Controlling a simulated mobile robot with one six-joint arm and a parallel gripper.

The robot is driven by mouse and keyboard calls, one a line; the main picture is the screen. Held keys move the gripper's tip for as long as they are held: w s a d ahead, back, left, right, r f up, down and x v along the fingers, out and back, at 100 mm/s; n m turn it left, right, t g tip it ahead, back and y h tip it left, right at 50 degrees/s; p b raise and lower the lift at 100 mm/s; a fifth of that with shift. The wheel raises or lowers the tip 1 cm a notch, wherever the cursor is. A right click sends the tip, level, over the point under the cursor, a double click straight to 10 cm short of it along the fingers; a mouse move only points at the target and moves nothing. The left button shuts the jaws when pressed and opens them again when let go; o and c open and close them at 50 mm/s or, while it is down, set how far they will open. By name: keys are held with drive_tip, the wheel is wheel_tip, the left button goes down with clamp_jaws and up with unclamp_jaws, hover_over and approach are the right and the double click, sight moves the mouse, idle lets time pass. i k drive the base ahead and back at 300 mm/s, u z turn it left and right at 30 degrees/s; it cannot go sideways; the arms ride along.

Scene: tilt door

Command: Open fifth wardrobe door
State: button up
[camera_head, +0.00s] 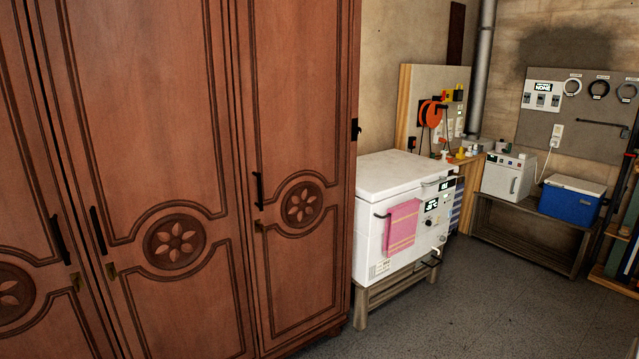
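A tall reddish-brown wooden wardrobe (150,110) fills the left half of the view. Three of its doors show, the leftmost one (20,190) cut off by the picture edge. All three look shut. The leftmost door has a black bar handle (60,240) near its right edge. The middle door (140,120) has a black handle (98,230) near its left edge. The rightmost door (300,110) has a black handle (258,190) near its left edge. I cannot tell from this view which is the fifth door. My gripper is not in view.
A white chest appliance (400,190) with a pink towel (402,227) stands on a wooden stand right of the wardrobe. A blue cooler (570,200) and a small white box (507,178) sit on a bench at the back. The grey floor (490,310) at lower right is clear.

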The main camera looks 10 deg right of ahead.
sight(290, 60)
drive_tip(key=k, duration=0.55)
drive_tip(key=u, duration=0.3)
drive_tip(key=i, duration=0.9)
drive_tip(key=u, duration=0.9)
